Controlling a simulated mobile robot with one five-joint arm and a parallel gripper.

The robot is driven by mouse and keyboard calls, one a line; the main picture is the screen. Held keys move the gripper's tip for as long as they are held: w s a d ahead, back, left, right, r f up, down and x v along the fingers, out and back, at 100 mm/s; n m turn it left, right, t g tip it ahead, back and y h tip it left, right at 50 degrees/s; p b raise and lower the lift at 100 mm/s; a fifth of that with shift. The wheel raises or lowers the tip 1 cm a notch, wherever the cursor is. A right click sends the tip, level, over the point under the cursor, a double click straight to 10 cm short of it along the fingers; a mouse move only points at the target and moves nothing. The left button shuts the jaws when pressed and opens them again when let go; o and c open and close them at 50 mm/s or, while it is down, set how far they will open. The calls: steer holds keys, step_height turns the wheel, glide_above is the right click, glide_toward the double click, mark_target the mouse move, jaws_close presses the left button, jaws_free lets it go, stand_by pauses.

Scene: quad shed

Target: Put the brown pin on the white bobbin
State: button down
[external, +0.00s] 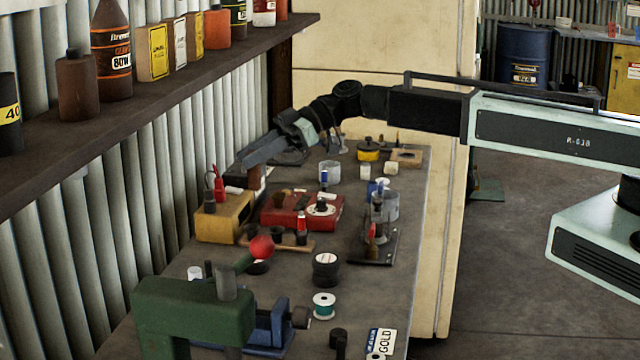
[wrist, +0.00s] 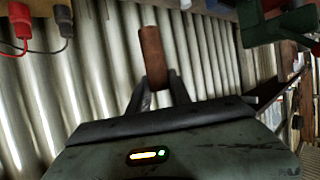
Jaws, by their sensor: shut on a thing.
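The brown pin (wrist: 151,58) is held between the two fingers of my gripper (wrist: 158,82) in the wrist view, its far end sticking out past them. A bobbin with white flanges and green thread (external: 324,306) stands near the front of the bench, well apart from the pin. I cannot tell which is the white bobbin.
A green press with a red knob (external: 261,247) and a blue vise (external: 270,325) stand at the front. A shelf of bottles (external: 130,105) overhangs the left.

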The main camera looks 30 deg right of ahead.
steer(key=w+d+f+m+t+b, duration=0.1)
steer(key=w+d, duration=0.4)
steer(key=d, duration=0.3)
steer(key=w+d+f+m+t+h+b, duration=0.1)
steer(key=w+d+f+t, duration=0.1)
steer(key=w+d, duration=0.35)
steer(key=w+d+f+m+t+b, duration=0.1)
steer(key=w+d+b, duration=0.15)
steer(key=d, duration=0.75)
steer(key=w+d+f+m+t+h+b, duration=0.1)
steer(key=w+d+f+m+t, duration=0.15)
steer(key=d, duration=1.05)
steer(key=w+d+f+m+t+h+b, duration=0.15)
steer(key=w+d, duration=0.25)
steer(key=d, duration=1)
steer(key=f+b, duration=0.7)
steer(key=b, duration=0.1)
steer(key=shift+s+a+f, duration=0.15)
steer(key=shift+a+f, duration=0.15)
steer(key=shift+f, duration=0.05)
steer(key=shift+r, duration=0.3)
steer(key=shift+f, duration=0.2)
steer(key=c, duration=1.2)
jaws_free()
steer(key=shift+r, duration=0.1)
